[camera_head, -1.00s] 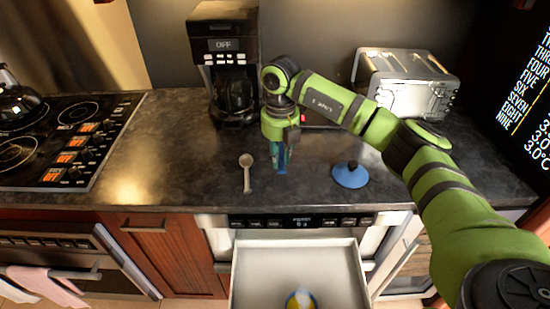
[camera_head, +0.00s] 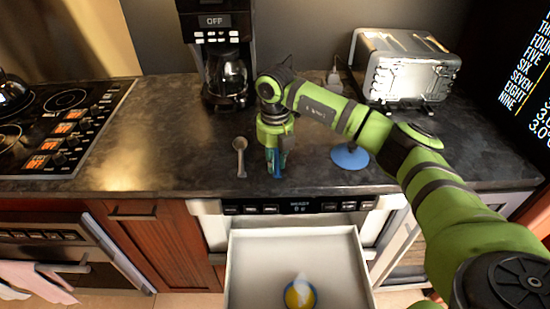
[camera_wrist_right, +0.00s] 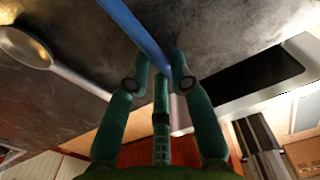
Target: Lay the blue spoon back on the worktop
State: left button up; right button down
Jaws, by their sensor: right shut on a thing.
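My right gripper (camera_head: 275,163) is shut on the blue spoon and points down over the worktop (camera_head: 140,130), near its front edge. My left gripper is not in view.
A beige spoon (camera_head: 240,158) lies just left of the gripper; a blue lid (camera_head: 350,157) lies to its right. A coffee maker (camera_head: 222,60) and toaster (camera_head: 405,72) stand behind.

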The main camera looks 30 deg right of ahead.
jog(key=shift+f, duration=0.4)
dwell(0.3)
jog(key=c, duration=1)
grip_release()
jog(key=shift+r, duration=0.1)
notch_tip(320, 180, up, 12)
jog(key=shift+f, duration=0.1)
